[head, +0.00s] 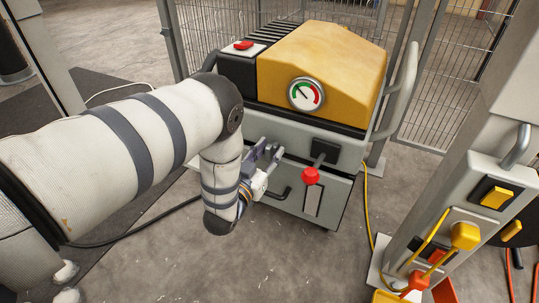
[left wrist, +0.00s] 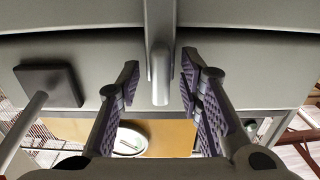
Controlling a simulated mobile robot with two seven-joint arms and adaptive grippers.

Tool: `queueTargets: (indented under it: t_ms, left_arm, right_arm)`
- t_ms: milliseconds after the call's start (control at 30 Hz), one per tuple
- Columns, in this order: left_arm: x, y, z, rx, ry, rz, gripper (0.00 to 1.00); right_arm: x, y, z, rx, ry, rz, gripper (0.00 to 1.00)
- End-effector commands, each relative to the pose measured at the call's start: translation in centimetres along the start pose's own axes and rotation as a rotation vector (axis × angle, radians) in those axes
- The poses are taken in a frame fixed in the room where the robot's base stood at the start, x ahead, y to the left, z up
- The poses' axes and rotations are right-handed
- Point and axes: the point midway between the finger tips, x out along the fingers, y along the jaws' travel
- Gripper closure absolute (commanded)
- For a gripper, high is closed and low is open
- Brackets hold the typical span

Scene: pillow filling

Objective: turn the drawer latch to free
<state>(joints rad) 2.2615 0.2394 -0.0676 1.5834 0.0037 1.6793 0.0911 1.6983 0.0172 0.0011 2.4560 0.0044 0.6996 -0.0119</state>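My left gripper (head: 268,157) is at the front of the yellow-topped machine, just left of the black plate with the red-knobbed lever. In the left wrist view the gripper (left wrist: 159,80) is open, with one purple-padded finger on each side of a grey rounded bar. This bar, which looks like the drawer latch (left wrist: 160,50), lies between the fingers with a gap on both sides. In the head view the gripper hides most of the latch. The drawer front (head: 325,205) is below and looks closed. My right gripper is in neither view.
The red-knobbed lever (head: 311,175) sticks out close to the right of the gripper. A gauge (head: 306,94) and the yellow cover (head: 325,55) are above. A grey post (head: 440,200) with yellow controls stands at the right.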

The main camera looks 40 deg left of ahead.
Motion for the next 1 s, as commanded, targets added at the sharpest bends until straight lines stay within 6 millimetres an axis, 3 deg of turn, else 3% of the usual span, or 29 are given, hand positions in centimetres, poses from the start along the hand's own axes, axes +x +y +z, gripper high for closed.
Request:
queueTargets:
  t_ms: [133, 300, 667, 1000]
  left_arm:
    - [0.0, 0.0, -0.1, 0.0, 0.0, 0.0, 0.67]
    - [-0.1, 0.0, 0.0, 0.0, 0.0, 0.0, 1.0]
    - [-0.1, -0.1, -0.1, -0.038, -0.001, -0.002, 1.0]
    - [-0.1, -0.2, -0.2, -0.277, -0.001, -0.002, 1.0]
  right_arm:
    - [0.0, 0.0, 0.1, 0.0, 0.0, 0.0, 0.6]
    - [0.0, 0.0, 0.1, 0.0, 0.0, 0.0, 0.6]
    - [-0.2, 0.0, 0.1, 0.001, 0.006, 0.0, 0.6]
    - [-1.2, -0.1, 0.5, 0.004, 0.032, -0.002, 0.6]
